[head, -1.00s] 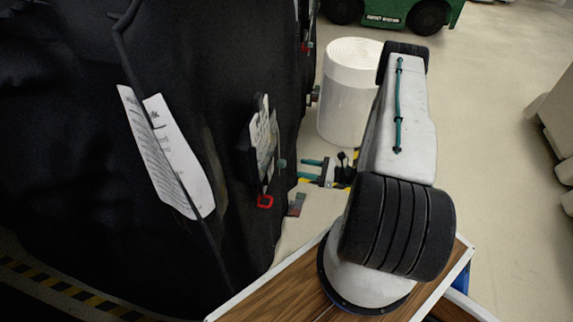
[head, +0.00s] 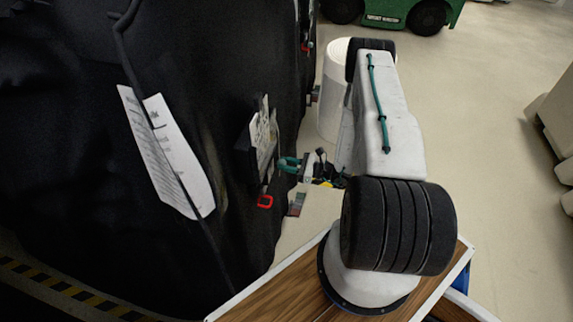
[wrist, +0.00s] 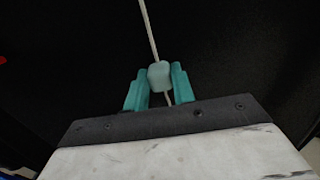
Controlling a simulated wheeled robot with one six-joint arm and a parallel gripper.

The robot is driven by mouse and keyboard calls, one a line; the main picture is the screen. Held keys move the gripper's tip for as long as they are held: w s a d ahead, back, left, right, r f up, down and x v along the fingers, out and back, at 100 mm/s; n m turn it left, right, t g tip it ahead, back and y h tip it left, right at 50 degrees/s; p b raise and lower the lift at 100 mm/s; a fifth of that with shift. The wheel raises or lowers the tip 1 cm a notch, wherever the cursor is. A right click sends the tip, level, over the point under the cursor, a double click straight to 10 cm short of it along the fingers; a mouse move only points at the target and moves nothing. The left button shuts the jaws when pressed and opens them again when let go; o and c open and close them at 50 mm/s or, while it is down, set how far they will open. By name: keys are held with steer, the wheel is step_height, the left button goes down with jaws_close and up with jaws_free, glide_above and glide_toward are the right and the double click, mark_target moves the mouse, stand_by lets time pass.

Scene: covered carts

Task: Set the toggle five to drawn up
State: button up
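In the wrist view a pale blue-green toggle (wrist: 159,77) sits on a thin light cord (wrist: 149,30) against the black cover. My gripper (wrist: 160,70) has a teal finger on each side of the toggle, with no clear gap, so it looks shut on it. The cord runs up beyond the toggle and shows again below it. In the head view my gripper (head: 284,165) is at the cover's right side, beside a panel with a pale sheet (head: 262,137). The toggle is hidden there by the fingers. I cannot read a number on it.
The black cover (head: 60,150) fills the left side. A red clip (head: 265,201) hangs below the panel. A white cylinder (head: 330,110) stands behind my arm and a green vehicle (head: 400,12) stands farther back.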

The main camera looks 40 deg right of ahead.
jaws_close()
step_height(320, 180, up, 11)
steer(key=shift+r, duration=0.1)
steer(key=o, duration=0.9)
jaws_free()
steer(key=shift+c, duration=0.2)
steer(key=v, duration=0.8)
